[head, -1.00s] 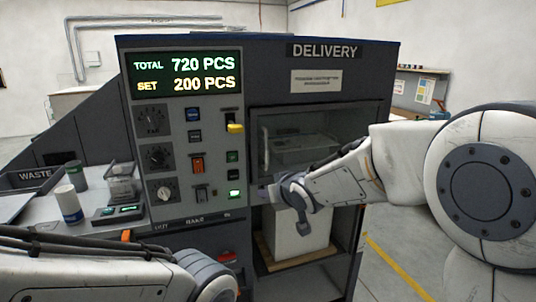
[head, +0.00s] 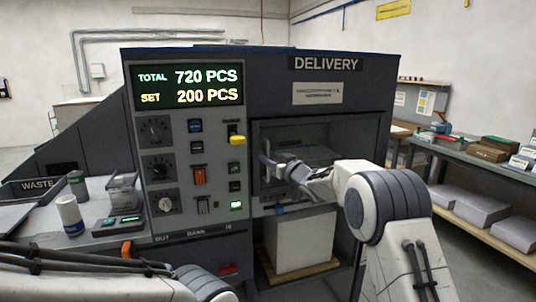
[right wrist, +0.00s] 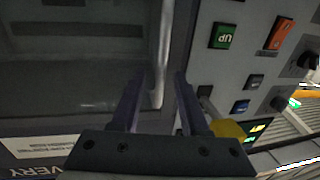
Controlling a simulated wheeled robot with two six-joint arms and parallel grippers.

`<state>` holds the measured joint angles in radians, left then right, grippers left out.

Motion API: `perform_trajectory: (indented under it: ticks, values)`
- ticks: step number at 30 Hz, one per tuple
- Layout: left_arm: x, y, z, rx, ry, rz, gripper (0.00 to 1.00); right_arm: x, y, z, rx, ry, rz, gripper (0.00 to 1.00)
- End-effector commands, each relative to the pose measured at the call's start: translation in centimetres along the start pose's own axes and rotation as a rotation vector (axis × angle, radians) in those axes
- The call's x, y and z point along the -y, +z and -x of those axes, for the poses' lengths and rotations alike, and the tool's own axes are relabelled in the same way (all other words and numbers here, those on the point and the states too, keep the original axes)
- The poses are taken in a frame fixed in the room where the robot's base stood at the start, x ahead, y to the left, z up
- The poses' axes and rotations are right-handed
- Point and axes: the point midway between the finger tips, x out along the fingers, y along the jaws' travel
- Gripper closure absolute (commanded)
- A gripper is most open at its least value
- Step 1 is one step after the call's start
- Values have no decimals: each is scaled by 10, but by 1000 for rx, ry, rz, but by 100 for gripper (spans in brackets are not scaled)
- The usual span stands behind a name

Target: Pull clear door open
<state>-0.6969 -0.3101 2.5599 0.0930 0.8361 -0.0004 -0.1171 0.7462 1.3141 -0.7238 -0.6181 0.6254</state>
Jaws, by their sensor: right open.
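The clear door (head: 345,135) is a dark-framed see-through panel under the DELIVERY sign, and it looks closed. My right gripper (head: 268,164) is at the door's left side, open, with its fingers pointing at the machine. In the right wrist view the door (right wrist: 75,75) fills the left, and its pale upright handle bar (right wrist: 166,45) runs down into the gap between my two open fingers (right wrist: 160,76). I cannot tell whether the fingers touch the bar. The gripper hides most of the handle in the head view. My left gripper is out of view; only its arm shows, bottom left.
The control panel (head: 215,205) with knobs and a yellow switch (head: 237,140) is just left of the door. A white block (head: 300,242) stands on a board below. At left are a white cylinder (head: 70,213) and a WASTE tray (head: 35,185). Shelves (head: 485,165) stand right.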

Motion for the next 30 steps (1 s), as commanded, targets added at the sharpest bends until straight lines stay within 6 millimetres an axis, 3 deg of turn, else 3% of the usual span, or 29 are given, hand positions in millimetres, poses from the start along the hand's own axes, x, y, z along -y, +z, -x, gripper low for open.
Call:
perform_trajectory:
  ticks: [6,15,16,19,30]
  values:
    - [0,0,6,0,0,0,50,0,0,-15,0,0,-1,55]
    - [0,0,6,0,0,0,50,0,0,-17,0,0,-1,55]
    - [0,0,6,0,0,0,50,0,0,-17,0,1,-1,59]
    - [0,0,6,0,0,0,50,0,0,-17,0,1,-1,97]
    - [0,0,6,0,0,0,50,0,0,-17,0,0,0,100]
